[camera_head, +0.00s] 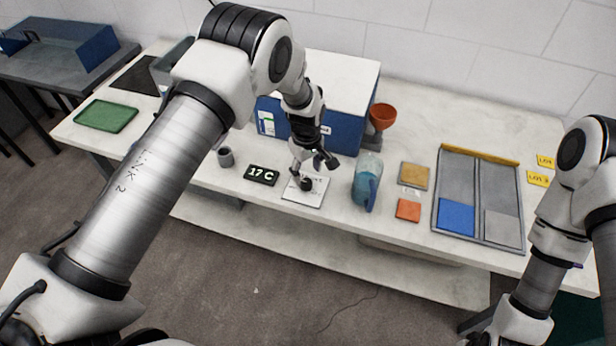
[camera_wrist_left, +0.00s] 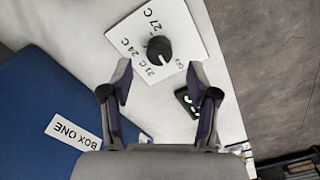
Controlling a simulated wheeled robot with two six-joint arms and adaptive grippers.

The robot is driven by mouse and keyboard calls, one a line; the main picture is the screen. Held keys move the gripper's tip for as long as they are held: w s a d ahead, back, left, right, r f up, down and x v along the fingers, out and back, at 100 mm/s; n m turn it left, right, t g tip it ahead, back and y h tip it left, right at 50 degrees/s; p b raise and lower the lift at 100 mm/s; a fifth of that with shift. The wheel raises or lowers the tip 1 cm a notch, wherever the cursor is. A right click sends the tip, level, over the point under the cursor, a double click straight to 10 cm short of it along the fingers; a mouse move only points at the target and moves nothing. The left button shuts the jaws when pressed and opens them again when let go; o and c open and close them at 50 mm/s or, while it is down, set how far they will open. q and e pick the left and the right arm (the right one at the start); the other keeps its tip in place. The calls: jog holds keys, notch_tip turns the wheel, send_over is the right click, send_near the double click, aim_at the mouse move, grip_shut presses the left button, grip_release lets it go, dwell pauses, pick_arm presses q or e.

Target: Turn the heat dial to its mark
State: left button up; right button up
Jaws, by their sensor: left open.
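The heat dial is a black knob (camera_wrist_left: 159,48) on a white plate (camera_wrist_left: 185,22) printed with temperature labels and "OFF", seen in the left wrist view. In the head view the knob (camera_head: 306,184) stands on the plate (camera_head: 317,196) near the table's front edge. My left gripper (camera_wrist_left: 160,84) is open; its fingertips are on the near side of the knob, apart from each other with nothing between them. In the head view the left gripper (camera_head: 314,166) is over the plate's back part. A black display (camera_head: 261,175) left of the plate reads "17 C".
A blue box with a white top (camera_head: 345,95) stands behind the plate. A blue pitcher (camera_head: 367,182) stands close on the right, a grey cup (camera_head: 225,157) on the left. A divided grey tray (camera_head: 480,200) lies farther right.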

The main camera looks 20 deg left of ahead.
aim_at(307, 183)
pick_arm(q)
notch_tip(307, 183, down, 5)
jog(key=shift+w+r+p, duration=0.1)
jog(key=shift+w+p, duration=0.05)
jog(key=shift+p, duration=0.35)
grip_shut()
